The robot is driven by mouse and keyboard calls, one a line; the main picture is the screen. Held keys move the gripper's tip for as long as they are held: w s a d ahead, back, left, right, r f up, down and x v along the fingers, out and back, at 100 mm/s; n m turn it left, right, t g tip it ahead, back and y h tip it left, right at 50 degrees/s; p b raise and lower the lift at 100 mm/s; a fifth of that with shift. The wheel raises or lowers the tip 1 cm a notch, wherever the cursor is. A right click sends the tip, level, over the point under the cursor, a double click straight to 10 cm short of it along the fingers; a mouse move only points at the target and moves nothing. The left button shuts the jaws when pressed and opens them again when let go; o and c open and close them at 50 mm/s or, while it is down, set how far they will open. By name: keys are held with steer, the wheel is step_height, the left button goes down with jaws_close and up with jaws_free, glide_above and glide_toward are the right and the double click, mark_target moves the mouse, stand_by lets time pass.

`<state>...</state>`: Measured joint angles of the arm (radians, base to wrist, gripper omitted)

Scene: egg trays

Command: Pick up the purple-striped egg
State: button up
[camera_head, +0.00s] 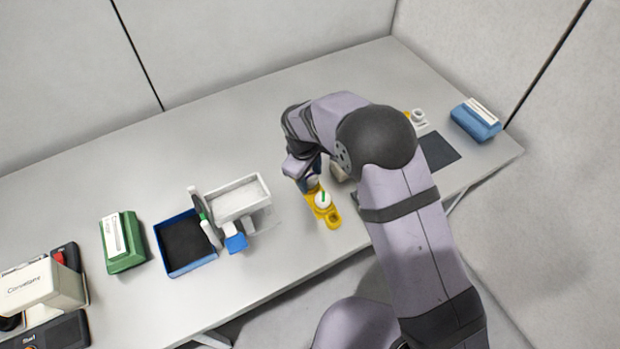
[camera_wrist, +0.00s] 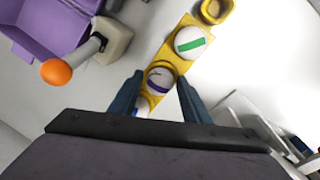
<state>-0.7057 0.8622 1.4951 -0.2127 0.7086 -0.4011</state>
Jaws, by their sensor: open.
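The purple-striped egg (camera_wrist: 158,78) is white with a dark purple band. It sits in a cup of the narrow yellow tray (camera_wrist: 180,66). My gripper (camera_wrist: 158,82) is open, with one finger on each side of this egg; whether they touch it is unclear. A green-striped egg (camera_wrist: 190,42) sits in the neighbouring cup. Part of another pale, bluish-marked egg (camera_wrist: 143,103) shows below, close to my gripper's body. In the head view my gripper (camera_head: 309,184) is over the far end of the yellow tray (camera_head: 334,217), and the purple-striped egg is mostly hidden. The green-striped egg (camera_head: 323,199) shows there.
In the head view a white bin (camera_head: 240,200), a blue-rimmed dark tray (camera_head: 183,244) and a green box (camera_head: 122,242) stand left. A blue box (camera_head: 475,121) stands at the back right. In the wrist view an orange ball-topped item (camera_wrist: 56,72) and a purple container (camera_wrist: 45,25) lie upper left.

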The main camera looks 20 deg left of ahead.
mark_target(309, 176)
steer(key=c, duration=0.5)
steer(key=shift+o, duration=0.2)
steer(key=shift+r, duration=0.1)
step_height(309, 176, up, 10)
steer(key=shift+b, duration=1.25)
steer(key=s+a+r+n+p, duration=0.4)
steer(key=s+a+p, duration=0.5)
steer(key=s+a, duration=0.4)
steer(key=shift+s+a+r+n+y, duration=0.3)
steer(key=shift+r+y, duration=0.1)
steer(key=shift+r, duration=0.3)
